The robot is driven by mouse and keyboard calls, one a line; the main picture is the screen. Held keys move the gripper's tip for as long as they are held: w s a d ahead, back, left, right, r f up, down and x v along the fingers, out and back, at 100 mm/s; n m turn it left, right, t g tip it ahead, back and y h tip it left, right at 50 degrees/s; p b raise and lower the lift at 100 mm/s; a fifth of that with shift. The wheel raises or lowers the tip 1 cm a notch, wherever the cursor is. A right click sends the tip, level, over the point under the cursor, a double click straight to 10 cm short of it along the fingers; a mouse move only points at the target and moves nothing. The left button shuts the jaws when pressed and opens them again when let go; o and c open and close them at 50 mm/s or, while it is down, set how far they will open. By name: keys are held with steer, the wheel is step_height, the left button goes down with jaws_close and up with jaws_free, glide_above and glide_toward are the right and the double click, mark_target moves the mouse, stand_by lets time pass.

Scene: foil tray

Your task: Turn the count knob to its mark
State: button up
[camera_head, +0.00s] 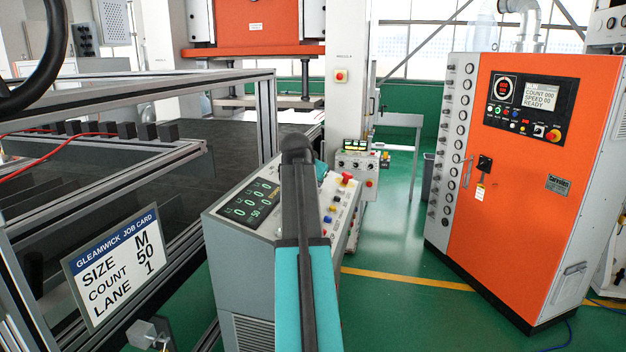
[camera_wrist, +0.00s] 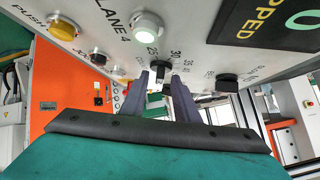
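The count knob (camera_wrist: 156,76) appears to be the small black knob on the panel in the wrist view, with a printed scale beside it including 25, 30, 35 and 40. My gripper (camera_wrist: 160,82) is open, with one dark finger on each side of this knob and small gaps visible. Whether the fingers touch it, and where its pointer stands, I cannot tell. The job card (camera_head: 118,264) in the head view reads size M, count 50, lane 1. My arm hides the knob and gripper in the head view.
The control console (camera_head: 243,236) has a lit display (camera_head: 252,199) and a red button (camera_head: 347,178). In the wrist view, a white lit button (camera_wrist: 149,26), a yellow button (camera_wrist: 63,27) and another black knob (camera_wrist: 228,81) are nearby. A metal frame (camera_head: 268,120) stands left.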

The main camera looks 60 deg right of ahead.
steer(key=shift+s+a, duration=0.1)
steer(key=b+v, duration=0.4)
steer(key=v, duration=0.9)
steer(key=shift+a+r, duration=0.25)
stand_by(0.9)
